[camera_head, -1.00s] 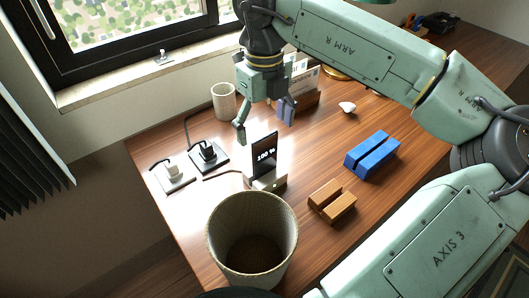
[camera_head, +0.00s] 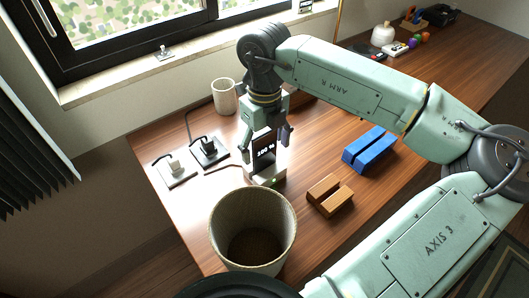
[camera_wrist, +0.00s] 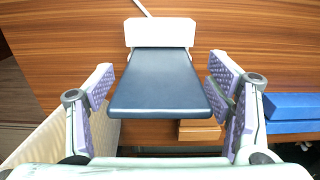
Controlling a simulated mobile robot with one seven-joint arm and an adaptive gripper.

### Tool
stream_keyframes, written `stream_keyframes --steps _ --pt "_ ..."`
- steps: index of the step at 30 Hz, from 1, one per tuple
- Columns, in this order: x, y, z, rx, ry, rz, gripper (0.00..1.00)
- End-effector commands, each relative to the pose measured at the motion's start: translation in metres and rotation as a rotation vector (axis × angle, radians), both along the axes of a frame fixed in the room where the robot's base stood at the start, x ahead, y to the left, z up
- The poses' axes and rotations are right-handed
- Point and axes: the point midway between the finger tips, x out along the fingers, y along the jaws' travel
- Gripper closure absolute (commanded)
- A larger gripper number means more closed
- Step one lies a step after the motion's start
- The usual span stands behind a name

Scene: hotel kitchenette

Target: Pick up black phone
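The black phone (camera_head: 264,150) stands upright in a pale charging dock (camera_head: 268,179), its screen showing "100 %". In the wrist view the phone (camera_wrist: 160,85) is a dark slab in the middle, with the white dock (camera_wrist: 160,33) beyond it. My gripper (camera_head: 266,139) is above the dock, pointing down, with its fingers on either side of the phone's upper part. In the wrist view my gripper (camera_wrist: 160,72) is open, with a purple pad on each side of the phone and a narrow gap showing on both sides.
A woven bin (camera_head: 250,205) stands close in front of the dock. A wooden block (camera_head: 330,195) and a blue block (camera_head: 368,148) lie to the right. Chargers (camera_head: 208,151) and a cup (camera_head: 225,97) are to the left.

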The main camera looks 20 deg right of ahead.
Motion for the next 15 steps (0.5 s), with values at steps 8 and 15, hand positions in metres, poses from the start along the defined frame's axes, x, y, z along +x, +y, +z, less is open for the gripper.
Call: stream_keyframes --steps 8,15 --pt "0.0 0.0 0.0003 0.0 0.0 0.0 0.48" --pt "0.0 -0.0001 0.0003 0.0 0.0 0.0 0.64"
